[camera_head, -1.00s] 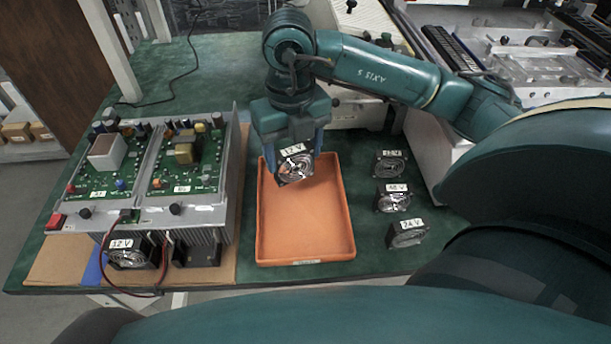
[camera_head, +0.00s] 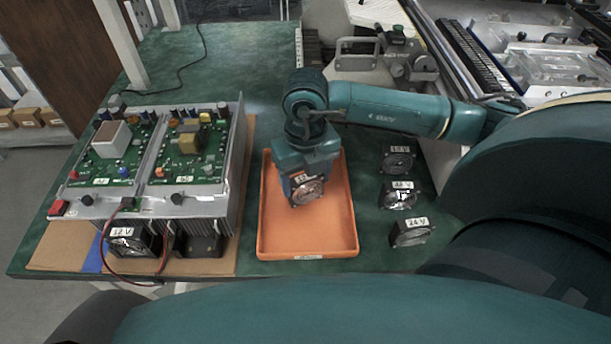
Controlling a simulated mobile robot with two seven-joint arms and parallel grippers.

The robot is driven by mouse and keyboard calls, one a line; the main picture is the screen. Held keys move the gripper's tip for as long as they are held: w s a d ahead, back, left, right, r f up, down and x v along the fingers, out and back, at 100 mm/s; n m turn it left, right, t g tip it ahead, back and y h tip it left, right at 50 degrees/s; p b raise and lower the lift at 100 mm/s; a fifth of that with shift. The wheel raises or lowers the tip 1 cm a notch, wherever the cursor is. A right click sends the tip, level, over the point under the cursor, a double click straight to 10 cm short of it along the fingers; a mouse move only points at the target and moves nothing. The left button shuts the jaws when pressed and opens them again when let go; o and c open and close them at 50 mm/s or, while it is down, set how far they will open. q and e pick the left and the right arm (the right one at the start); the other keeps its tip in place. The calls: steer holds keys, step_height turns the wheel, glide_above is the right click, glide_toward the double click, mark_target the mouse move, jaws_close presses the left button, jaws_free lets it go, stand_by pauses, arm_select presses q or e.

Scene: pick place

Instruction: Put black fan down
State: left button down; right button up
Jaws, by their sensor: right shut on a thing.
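A black fan (camera_head: 307,190) with a white label and a metallic centre is held by my right gripper (camera_head: 304,178). The gripper points down over the orange tray (camera_head: 310,238), and its jaws are shut on the fan. The fan is within the tray's outline, tilted, in the middle part. I cannot tell whether it touches the tray floor. The rest of the tray is empty where it shows. My left gripper is not in view.
Several black labelled fans stand right of the tray, among them one marked 24 V (camera_head: 411,232). A grey unit with green circuit boards (camera_head: 160,158) stands at the left on cardboard, with a 12 V fan (camera_head: 130,241) at its front.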

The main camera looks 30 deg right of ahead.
steer(key=shift+f, duration=0.1)
steer(key=shift+f, duration=0.15)
steer(key=o, duration=0.9)
step_height(320, 180, up, 12)
steer(key=shift+r, duration=0.25)
stand_by(0.4)
